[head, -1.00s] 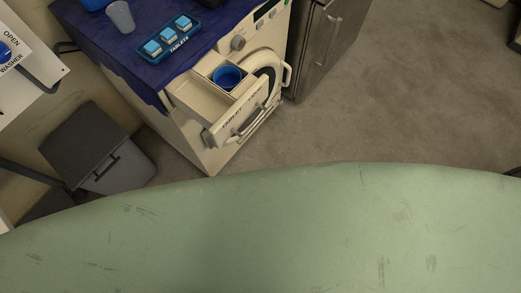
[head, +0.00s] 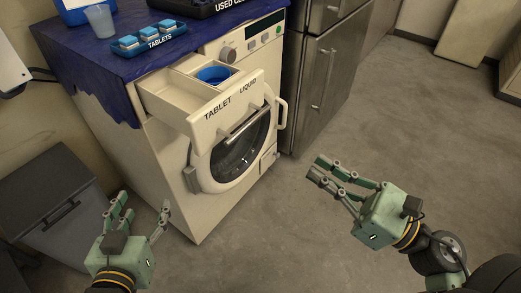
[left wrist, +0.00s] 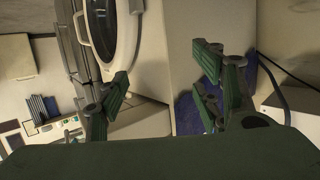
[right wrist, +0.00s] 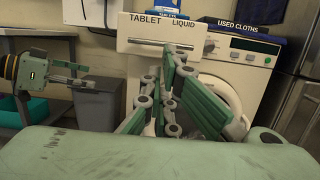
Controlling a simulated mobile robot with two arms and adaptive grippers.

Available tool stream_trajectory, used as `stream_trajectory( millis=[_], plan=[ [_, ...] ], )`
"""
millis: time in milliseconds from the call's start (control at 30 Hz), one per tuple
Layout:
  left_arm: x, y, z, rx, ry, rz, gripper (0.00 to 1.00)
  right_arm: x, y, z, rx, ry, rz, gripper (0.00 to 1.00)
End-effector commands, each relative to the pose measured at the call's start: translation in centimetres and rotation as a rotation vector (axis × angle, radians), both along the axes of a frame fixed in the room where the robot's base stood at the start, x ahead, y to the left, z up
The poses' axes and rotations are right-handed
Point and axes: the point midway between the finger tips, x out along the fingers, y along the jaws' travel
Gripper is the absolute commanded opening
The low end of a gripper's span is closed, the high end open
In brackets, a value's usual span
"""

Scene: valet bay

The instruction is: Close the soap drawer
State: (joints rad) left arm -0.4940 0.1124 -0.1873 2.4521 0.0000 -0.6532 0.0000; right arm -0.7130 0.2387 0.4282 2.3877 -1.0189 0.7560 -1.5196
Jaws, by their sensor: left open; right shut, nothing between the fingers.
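The soap drawer (head: 222,108) is pulled out of the top front of the white washer (head: 163,165). Its front reads TABLET and LIQUID and carries a bar handle (head: 247,126). My left gripper (head: 143,203) is open and empty, low in front of the washer's left side, below the drawer. My right gripper (head: 317,171) is shut and empty, to the right of the washer and apart from the drawer. In the right wrist view the drawer front (right wrist: 160,36) shows beyond its fingers.
The washer's round door (head: 238,150) is below the drawer. A blue cloth covers the top, with a tablet tray (head: 148,38), a cup (head: 99,21) and a used-cloths box (head: 205,8). A grey bin (head: 55,210) stands left, a steel fridge (head: 325,70) right. Floor right is clear.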

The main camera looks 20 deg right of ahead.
Motion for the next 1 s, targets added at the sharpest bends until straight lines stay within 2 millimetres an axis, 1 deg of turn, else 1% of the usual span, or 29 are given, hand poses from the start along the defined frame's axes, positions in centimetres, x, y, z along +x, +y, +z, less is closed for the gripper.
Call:
stream_trajectory(
  millis=[67, 167, 300, 367, 500, 700, 900, 1000],
  plan=[
    [-0.2, 0.1, -0.3, 0.006, 0.023, 0.002, 0.6, 0.5, 0.5, 0.4, -0.003, -0.004, 0.003, 0.0],
    [-0.7, 0.4, -1.2, 0.018, 0.077, 0.006, 0.6, 1.7, 1.5, 0.9, -0.001, -0.006, 0.004, 0.0],
    [-2.2, 1.1, -3.6, 0.05, 0.21, 0.014, 0.6, 3.8, 3.0, 1.5, 0.002, -0.005, 0.004, 0.0],
    [-3.0, 1.5, -4.6, 0.064, 0.269, 0.018, 0.6, 4.5, 3.5, 1.6, 0.003, -0.003, 0.001, 0.0],
    [-5.0, 2.3, -6.8, 0.094, 0.404, 0.028, 0.6, 6.0, 4.7, 2.0, 0.005, -0.001, 0.002, 0.0],
    [-8.5, 3.5, -9.2, 0.135, 0.59, 0.042, 0.6, 7.9, 6.1, 2.4, 0.004, -0.002, -0.001, 0.0],
    [-12.0, 4.7, -10.9, 0.17, 0.754, 0.054, 0.6, 9.5, 7.3, 2.8, 0.007, 0.0, -0.001, 0.0],
    [-13.3, 5.1, -11.4, 0.181, 0.815, 0.058, 0.6, 10.0, 7.7, 2.8, 0.006, 0.0, 0.0, 0.0]
  ],
)
